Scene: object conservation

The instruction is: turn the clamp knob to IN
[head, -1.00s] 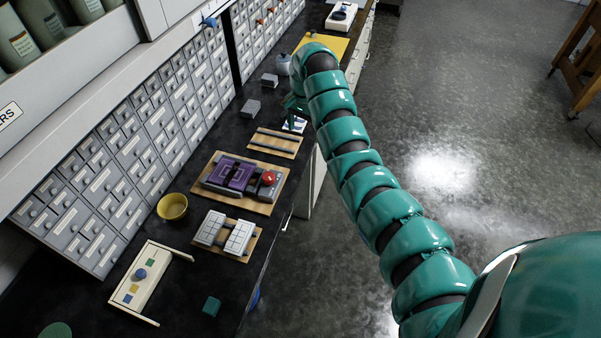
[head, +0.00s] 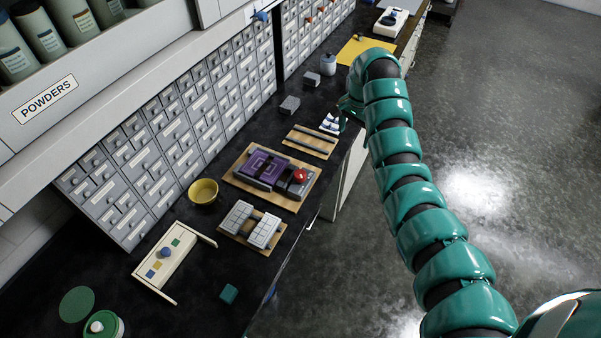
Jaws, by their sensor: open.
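A red knob (head: 300,176) sits at the right end of a dark clamp-like fixture with a purple patterned block (head: 261,168), on a wooden board (head: 238,182). I take it for the clamp knob; any IN mark is too small to read. My gripper (head: 347,108) is open, beyond the fixture and up to its right, near the bench's front edge. It is apart from the knob and seen small, partly behind my arm.
A board with two rails (head: 310,141) lies between my gripper and the fixture. Nearer are a board with white gridded blocks (head: 264,232), a yellow bowl (head: 203,191), a cream panel with coloured squares (head: 172,262) and a green cube (head: 229,293). Drawers (head: 152,165) line the back.

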